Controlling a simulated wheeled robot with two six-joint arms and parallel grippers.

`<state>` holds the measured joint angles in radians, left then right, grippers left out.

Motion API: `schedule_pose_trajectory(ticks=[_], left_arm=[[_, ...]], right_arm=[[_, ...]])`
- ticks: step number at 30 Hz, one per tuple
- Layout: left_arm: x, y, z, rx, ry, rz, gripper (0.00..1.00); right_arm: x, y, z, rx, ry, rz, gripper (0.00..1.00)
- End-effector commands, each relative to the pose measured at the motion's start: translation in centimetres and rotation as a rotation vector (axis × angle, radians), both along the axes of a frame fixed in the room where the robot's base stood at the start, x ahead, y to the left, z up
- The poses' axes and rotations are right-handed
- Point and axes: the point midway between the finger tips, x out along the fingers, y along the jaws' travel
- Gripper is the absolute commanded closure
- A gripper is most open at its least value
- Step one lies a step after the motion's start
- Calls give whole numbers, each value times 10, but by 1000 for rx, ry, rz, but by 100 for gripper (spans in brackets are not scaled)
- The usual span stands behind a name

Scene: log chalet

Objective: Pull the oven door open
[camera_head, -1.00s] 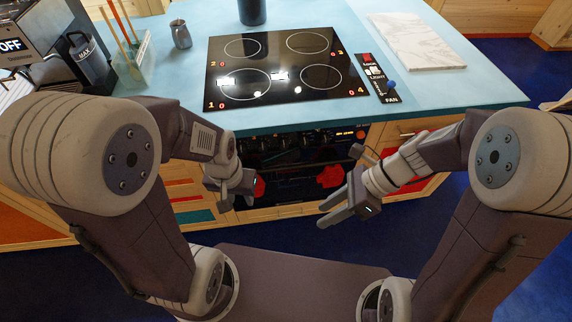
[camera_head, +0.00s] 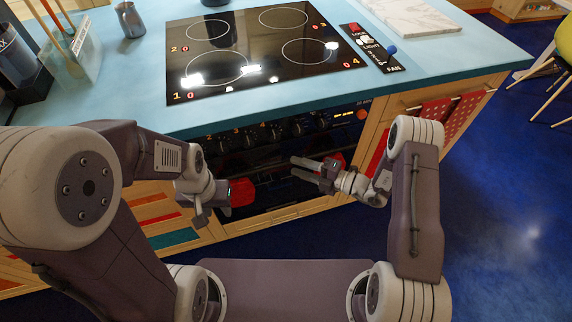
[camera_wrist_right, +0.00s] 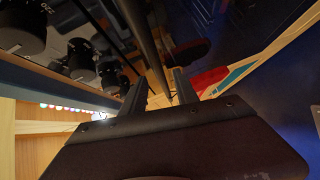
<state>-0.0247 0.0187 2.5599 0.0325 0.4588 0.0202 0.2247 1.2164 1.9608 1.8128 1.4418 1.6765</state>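The oven (camera_head: 262,165) is built into the counter front, with a dark glass door and a row of black knobs above it. The door looks shut. My right gripper (camera_head: 300,168) is open in front of the door's upper part, its fingers pointing left. In the right wrist view a dark bar (camera_wrist_right: 143,35), which looks like the door handle, runs down between the two spread fingers (camera_wrist_right: 160,88). I cannot tell whether they touch it. My left gripper (camera_head: 212,205) is open and empty before the door's left side.
A black cooktop (camera_head: 250,48) lies in the blue countertop (camera_head: 150,85) above the oven. Red cloth-like patches (camera_head: 242,193) show at the oven front. A red dotted towel (camera_head: 455,118) hangs to the right. Blue floor (camera_head: 500,210) is open at right.

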Motion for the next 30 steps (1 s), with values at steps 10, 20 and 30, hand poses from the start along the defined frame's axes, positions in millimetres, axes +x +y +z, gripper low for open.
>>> schedule_pose_trajectory(ticks=[10, 20, 30], left_arm=[[0, 0, -9, 0, 0, 0, 64], [0, 0, -9, 0, 0, 0, 64], [0, 0, -9, 0, 0, 0, 64]], right_arm=[[20, 41, -7, 0, -1, 2, 64], [21, 42, -6, 0, -1, 0, 92], [20, 41, -6, -1, 0, 1, 100]])
